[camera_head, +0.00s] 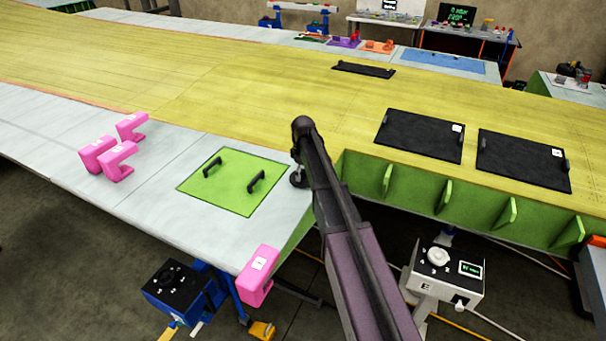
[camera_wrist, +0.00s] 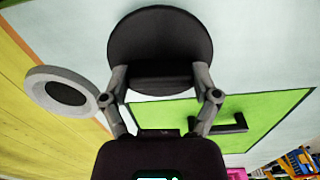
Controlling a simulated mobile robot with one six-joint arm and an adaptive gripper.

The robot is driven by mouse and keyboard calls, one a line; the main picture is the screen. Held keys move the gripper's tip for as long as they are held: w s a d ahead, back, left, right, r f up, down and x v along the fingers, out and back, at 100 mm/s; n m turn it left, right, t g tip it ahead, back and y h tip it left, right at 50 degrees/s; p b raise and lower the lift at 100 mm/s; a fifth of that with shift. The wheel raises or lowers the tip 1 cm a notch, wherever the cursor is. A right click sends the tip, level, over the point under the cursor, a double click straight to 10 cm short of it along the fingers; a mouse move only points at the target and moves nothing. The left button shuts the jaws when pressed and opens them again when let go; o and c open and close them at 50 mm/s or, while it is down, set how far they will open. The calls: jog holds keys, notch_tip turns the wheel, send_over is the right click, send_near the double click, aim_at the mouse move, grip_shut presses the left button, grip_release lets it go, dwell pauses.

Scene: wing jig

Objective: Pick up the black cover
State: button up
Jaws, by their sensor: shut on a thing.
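The black cover (camera_wrist: 160,40) is a round dark disc with a block-like grip on its near side, seen at the top middle of the wrist view. My gripper (camera_wrist: 162,82) is shut on that grip, one finger on each side. The disc appears held above the pale wing surface; the exact gap cannot be told. In the head view my arm reaches over the wing's edge beside the green panel (camera_head: 233,183), and the held cover is not clearly visible.
A grey ring with a dark centre (camera_wrist: 62,92) is left of my gripper. Pink blocks (camera_head: 120,153) stand on the pale surface, and another pink block (camera_head: 258,276) is at its edge. Black rectangular panels (camera_head: 420,135) lie on the yellow skin. A white box (camera_head: 446,272) stands below.

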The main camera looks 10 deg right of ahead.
aim_at(303, 171)
jog(key=shift+r+p, duration=1.6)
jog(key=shift+r, duration=0.15)
jog(key=s+r+p, duration=0.1)
jog(key=s, duration=1.5)
jog(key=shift+a, duration=0.4)
